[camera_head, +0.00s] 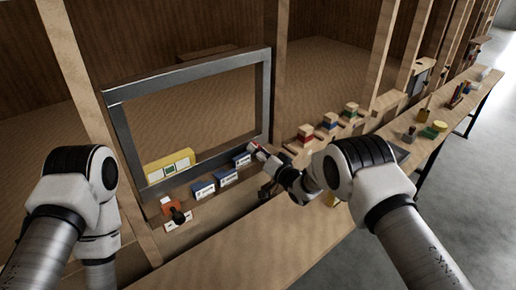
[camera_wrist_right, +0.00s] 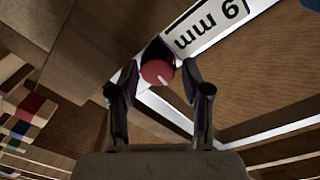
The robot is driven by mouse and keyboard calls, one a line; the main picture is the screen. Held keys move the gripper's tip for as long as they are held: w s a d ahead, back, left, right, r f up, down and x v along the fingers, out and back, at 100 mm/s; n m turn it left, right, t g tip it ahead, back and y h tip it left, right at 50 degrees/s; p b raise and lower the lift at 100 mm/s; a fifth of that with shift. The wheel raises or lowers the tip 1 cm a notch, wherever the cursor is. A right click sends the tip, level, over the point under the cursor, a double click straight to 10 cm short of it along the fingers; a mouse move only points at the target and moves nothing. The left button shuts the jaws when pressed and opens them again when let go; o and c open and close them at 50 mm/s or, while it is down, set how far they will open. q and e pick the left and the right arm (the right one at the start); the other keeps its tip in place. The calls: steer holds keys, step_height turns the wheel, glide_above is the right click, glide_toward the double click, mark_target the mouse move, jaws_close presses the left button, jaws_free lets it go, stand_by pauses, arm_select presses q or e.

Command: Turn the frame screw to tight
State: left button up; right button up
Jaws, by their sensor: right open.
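The frame screw appears as a round red knob with a white mark (camera_wrist_right: 157,72) in the right wrist view. In the head view, a small red and white part (camera_head: 253,147) shows at the lower right of the grey window frame (camera_head: 268,100). My right gripper (camera_wrist_right: 161,82) is open, with its two fingertips on either side of the red knob. Whether they touch it I cannot tell. In the head view my right gripper (camera_head: 262,156) reaches the frame's lower right corner. My left arm shows at the left, but its gripper is out of view.
A white label with "mm" lettering (camera_wrist_right: 205,30) lies beside the knob. Coloured blocks (camera_head: 330,122) sit to the right.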

steer(key=shift+w+a, duration=0.15)
steer(key=shift+w, duration=0.05)
steer(key=shift+d, duration=0.35)
steer(key=shift+c, duration=1.3)
steer(key=c, duration=0.6)
steer(key=shift+f+m+b, duration=0.15)
steer(key=shift+m+b, duration=0.25)
steer(key=shift+m, duration=0.4)
steer(key=o, duration=0.9)
steer(key=shift+a, duration=0.2)
steer(key=shift+c, duration=0.2)
